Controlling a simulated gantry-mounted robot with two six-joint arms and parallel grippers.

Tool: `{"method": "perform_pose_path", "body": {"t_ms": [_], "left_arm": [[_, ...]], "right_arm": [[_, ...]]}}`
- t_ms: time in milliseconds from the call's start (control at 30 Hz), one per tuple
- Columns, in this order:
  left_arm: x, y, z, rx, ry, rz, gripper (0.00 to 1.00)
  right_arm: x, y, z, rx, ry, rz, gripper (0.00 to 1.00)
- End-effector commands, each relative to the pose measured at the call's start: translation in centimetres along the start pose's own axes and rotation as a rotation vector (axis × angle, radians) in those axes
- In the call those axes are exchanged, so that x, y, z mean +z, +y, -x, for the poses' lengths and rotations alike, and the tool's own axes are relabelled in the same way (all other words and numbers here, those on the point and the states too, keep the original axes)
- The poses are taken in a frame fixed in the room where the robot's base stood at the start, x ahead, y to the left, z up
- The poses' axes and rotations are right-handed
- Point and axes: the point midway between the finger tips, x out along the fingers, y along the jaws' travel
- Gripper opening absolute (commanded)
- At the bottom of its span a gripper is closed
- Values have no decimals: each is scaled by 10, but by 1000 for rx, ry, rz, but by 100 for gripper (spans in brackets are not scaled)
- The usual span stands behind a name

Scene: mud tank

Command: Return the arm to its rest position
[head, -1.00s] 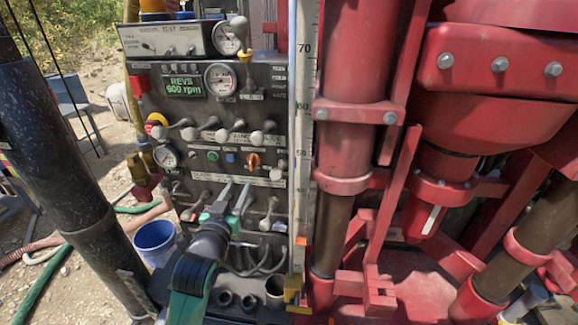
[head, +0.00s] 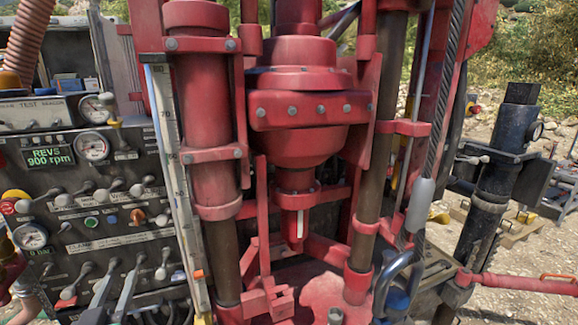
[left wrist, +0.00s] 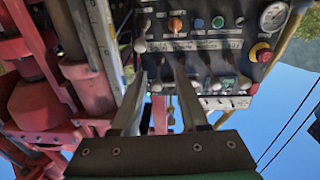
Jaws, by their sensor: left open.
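My left gripper (head: 123,268) shows at the lower left of the head view, with its two pale fingers in front of the lower part of the control panel (head: 110,238). The rest of the hand is cut off by the bottom edge. In the left wrist view, my left gripper (left wrist: 160,72) is open. Its two fingers are spread and point at the panel (left wrist: 205,45), which appears upside down. I see nothing clasped between them. I cannot tell whether a fingertip touches a lever. My right gripper is not in view.
Panel levers (head: 118,185) stick out close to the left gripper. The red drill rig (head: 305,140) with its upright tubes fills the middle. A measuring scale (head: 172,165) stands between panel and rig. A black post (head: 495,175) stands at the right, with open ground behind.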

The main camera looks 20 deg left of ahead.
Motion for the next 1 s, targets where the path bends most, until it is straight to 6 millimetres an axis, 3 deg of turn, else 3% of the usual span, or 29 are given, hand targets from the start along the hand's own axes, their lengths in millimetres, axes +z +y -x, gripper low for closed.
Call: {"method": "perform_pose_path", "body": {"t_ms": [33,267,467,633,700,800,900,1000], "left_arm": [[-20,12,0,23,19,6,44],[-86,65,10,129,110,47,44],[-173,123,36,273,232,120,44],[-292,184,96,476,415,223,44],[-337,200,127,558,498,267,44],[-386,210,168,652,606,315,44],[-411,208,197,707,695,338,44],[-418,206,213,737,751,322,44]], "right_arm": [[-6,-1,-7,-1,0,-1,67],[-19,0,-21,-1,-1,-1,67],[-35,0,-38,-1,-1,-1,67],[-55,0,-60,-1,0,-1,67],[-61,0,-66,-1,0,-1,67],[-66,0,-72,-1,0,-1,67],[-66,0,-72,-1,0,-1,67],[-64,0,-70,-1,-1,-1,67]]}}
